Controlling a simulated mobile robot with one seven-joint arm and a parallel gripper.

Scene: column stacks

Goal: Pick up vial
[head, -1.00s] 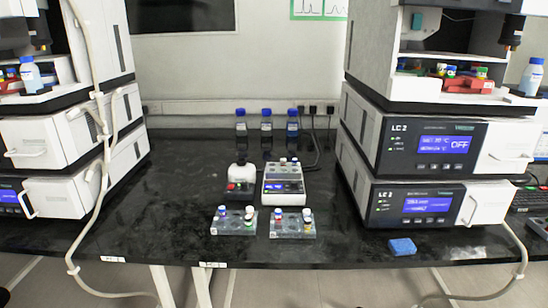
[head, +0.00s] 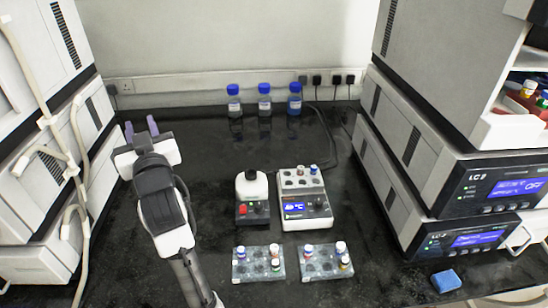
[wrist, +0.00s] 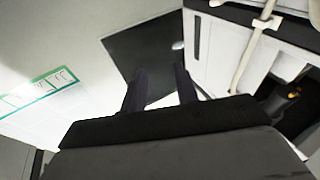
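Several small vials with coloured caps stand in two clear racks near the front of the bench in the head view. More vials stand in the grey block device, one being a blue-capped vial (head: 313,170). My gripper (head: 141,130) is open and empty at the left, well away from the racks. Its two fingers show apart in the wrist view (wrist: 160,88).
A grey block device with a blue display (head: 305,212) and a small white mixer (head: 252,198) stand mid-bench. Three blue-capped bottles (head: 264,102) stand at the back wall. Instrument stacks flank both sides. A blue sponge-like block (head: 446,281) lies front right.

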